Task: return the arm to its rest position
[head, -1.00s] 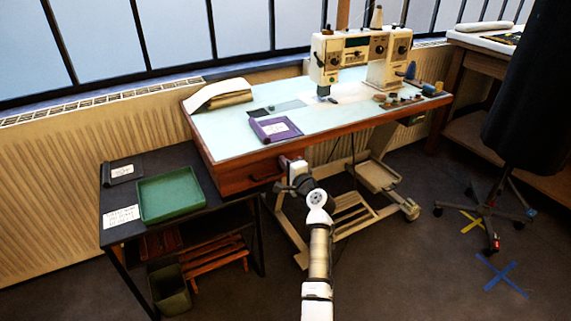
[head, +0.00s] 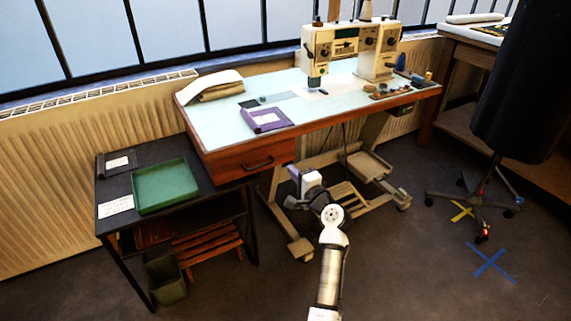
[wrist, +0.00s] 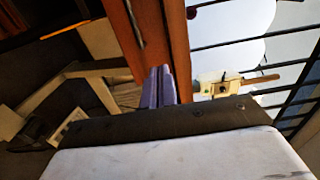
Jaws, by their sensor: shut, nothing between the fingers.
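My gripper (head: 294,174) is in front of the sewing table, below its top and just right of the wooden drawer (head: 258,163). In the wrist view its two purple fingers (wrist: 159,88) lie together, shut and empty. The table edge and drawer front show close beyond them in that view. My arm reaches up from the bottom of the head view, bent at the wrist.
The sewing table (head: 217,133) carries a sewing machine (head: 318,45), a purple folder (head: 266,120) and folded cloth. A low black side table (head: 125,180) with a green tray (head: 166,186) stands at left. A dark dress form (head: 520,90) stands at right. Floor between is clear.

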